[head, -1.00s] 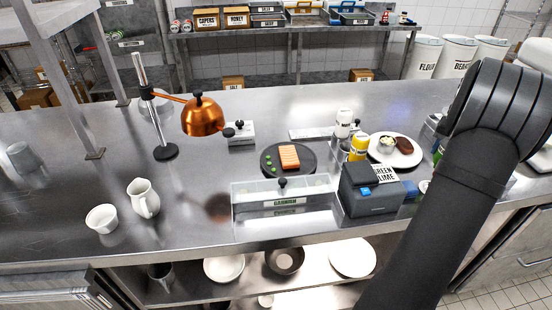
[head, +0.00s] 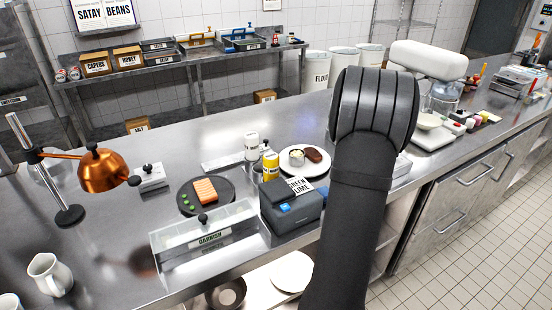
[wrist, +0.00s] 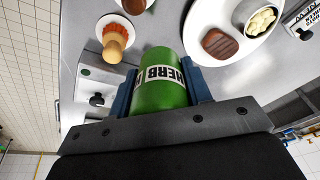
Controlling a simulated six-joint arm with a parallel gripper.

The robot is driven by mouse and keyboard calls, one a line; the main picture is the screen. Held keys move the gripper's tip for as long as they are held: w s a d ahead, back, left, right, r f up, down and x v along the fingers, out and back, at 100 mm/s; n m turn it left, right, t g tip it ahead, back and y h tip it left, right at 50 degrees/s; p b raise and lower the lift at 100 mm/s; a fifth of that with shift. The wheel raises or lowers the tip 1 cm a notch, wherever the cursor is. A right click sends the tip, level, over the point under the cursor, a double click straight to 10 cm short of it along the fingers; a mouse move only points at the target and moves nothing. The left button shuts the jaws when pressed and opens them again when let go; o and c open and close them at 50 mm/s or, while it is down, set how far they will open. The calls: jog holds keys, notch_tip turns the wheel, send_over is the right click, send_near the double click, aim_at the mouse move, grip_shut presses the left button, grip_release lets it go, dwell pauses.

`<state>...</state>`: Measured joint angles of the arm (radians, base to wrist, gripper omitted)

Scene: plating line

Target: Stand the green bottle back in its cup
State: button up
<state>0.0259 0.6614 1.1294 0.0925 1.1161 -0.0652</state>
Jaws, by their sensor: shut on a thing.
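The green bottle (wrist: 160,93), with a white label reading HERB, fills the space between the two blue fingers of my gripper (wrist: 159,84) in the wrist view. My gripper is shut on it, one finger on each side. The bottle's far end points toward the steel worktop, and its near end is hidden by the gripper body. I cannot tell whether it touches the top. In the head view my dark arm hides the gripper and bottle. I cannot pick out the bottle's cup in either view.
A plate (wrist: 256,48) with a brown patty and a small bowl lies close by; it also shows in the head view (head: 290,169). A yellow bottle (head: 271,166) stands by the dark printer (head: 292,212).

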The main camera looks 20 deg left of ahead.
jog(key=s+a+r+n+g, duration=0.1)
jog(key=s+a+r+n, duration=0.15)
jog(key=a, duration=0.65)
jog(key=s+a+r+n+g, duration=0.1)
jog(key=s+a+n, duration=0.15)
jog(key=a, duration=0.65)
jog(key=s+a+r+n+g, duration=0.1)
jog(key=s+a, duration=0.2)
jog(key=a, duration=0.6)
jog(key=shift+s+f+h, duration=0.2)
jog(key=shift+f+h, duration=0.2)
jog(key=shift+f, duration=1.5)
jog(key=shift+f, duration=0.25)
jog(key=shift+f, duration=1)
jog(key=shift+f, duration=0.1)
jog(key=shift+f, duration=0.9)
jog(key=shift+f, duration=0.1)
jog(key=shift+f, duration=0.7)
